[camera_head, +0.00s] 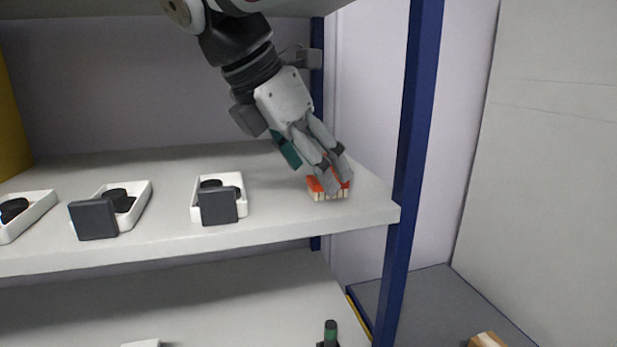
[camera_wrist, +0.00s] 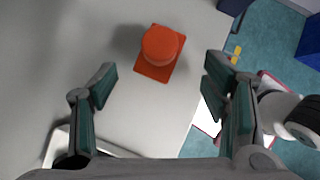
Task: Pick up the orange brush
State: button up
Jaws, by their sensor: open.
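The orange brush (camera_head: 318,185) stands on the shelf near its right front corner, with pale bristles down. In the wrist view the brush (camera_wrist: 158,50) shows from above as an orange plate with a round knob. My gripper (camera_head: 333,165) is tilted down over the brush in the head view and partly covers it. In the wrist view my gripper (camera_wrist: 155,85) has its two fingers wide apart, with nothing between the tips. The brush lies just beyond the fingertips, between their lines. I cannot tell whether the fingers touch it.
White trays (camera_head: 241,186) with black round pieces and dark grey blocks (camera_head: 218,206) stand to the left on the same shelf (camera_head: 290,222). A blue post (camera_head: 411,150) rises at the shelf's right corner. A lower shelf (camera_head: 220,300) lies below.

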aim_at(324, 157)
jog(key=d, duration=0.1)
jog(key=w+d, duration=0.1)
jog(key=shift+w+d+f+p, duration=0.3)
jog(key=shift+p, duration=0.05)
jog(key=shift+w+f, duration=0.1)
jog(key=shift+f, duration=0.1)
jog(key=c, duration=1.5)
jog(key=shift+c, duration=0.2)
jog(key=shift+r, duration=0.1)
jog(key=shift+r+p, duration=0.3)
jog(key=shift+p, duration=0.25)
jog(key=s+d+p, duration=0.2)
jog(key=s+p, duration=0.2)
jog(key=s, duration=0.4)
jog(key=s+d+p, duration=0.1)
jog(key=s+p, duration=0.4)
jog(key=s, duration=0.4)
jog(key=shift+s+d, duration=0.3)
jog(key=shift+d, duration=0.05)
jog(key=shift+f, duration=0.1)
